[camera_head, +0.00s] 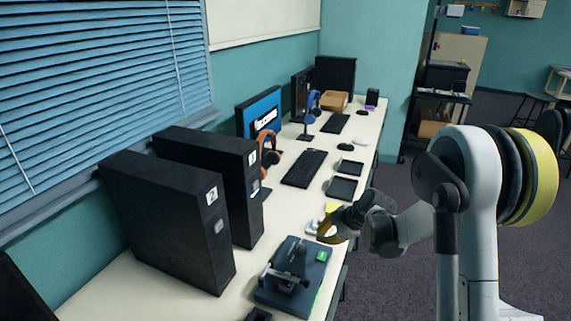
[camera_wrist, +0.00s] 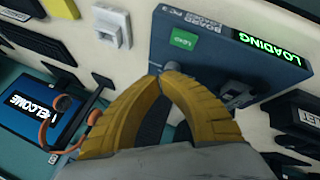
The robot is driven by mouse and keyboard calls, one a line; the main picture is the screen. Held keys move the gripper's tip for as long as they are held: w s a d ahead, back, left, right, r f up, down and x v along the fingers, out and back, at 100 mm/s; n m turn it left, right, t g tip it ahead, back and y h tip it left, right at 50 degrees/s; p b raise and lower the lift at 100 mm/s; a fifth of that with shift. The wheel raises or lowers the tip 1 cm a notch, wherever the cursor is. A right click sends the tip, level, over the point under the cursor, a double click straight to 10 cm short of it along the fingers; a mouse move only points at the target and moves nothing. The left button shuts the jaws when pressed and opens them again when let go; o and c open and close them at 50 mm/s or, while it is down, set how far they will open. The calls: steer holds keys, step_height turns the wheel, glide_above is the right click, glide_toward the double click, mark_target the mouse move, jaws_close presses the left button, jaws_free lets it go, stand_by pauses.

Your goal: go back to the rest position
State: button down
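My gripper (camera_head: 328,232) is over the right edge of the long cream desk (camera_head: 262,222), just beyond the dark blue loading board (camera_head: 318,252) in the head view. In the wrist view, the two yellow fingers of my gripper (camera_wrist: 161,74) curve together and their tips meet or nearly meet. I see nothing held between them. The blue board (camera_wrist: 215,40) lies behind the fingertips, with a green label and a lit "LOADING" strip. Whether the fingers touch the board cannot be told.
Two black computer towers (camera_head: 165,215) stand at the near left. A keyboard (camera_head: 304,168), headphones (camera_head: 268,155) and a "welcome" monitor (camera_head: 262,112) are farther along. A white piece (camera_wrist: 112,26) lies beside the board. The floor (camera_head: 390,275) right of the desk is open.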

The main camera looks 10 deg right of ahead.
steer(key=s+a+r+m+h, duration=0.1)
steer(key=s+r+m+h, duration=0.1)
steer(key=s+r+m, duration=0.9)
steer(key=s+r+m+t+h, duration=0.1)
steer(key=s+r+m, duration=0.2)
steer(key=s, duration=0.7)
steer(key=s+d+r+m+h, duration=0.1)
steer(key=s+r+m+h, duration=0.1)
steer(key=s, duration=0.9)
step_height(320, 180, up, 2)
steer(key=shift+d+r+m+t, duration=0.1)
steer(key=shift+d+m+t, duration=0.25)
steer(key=shift+m, duration=0.25)
steer(key=shift+w+a, duration=0.1)
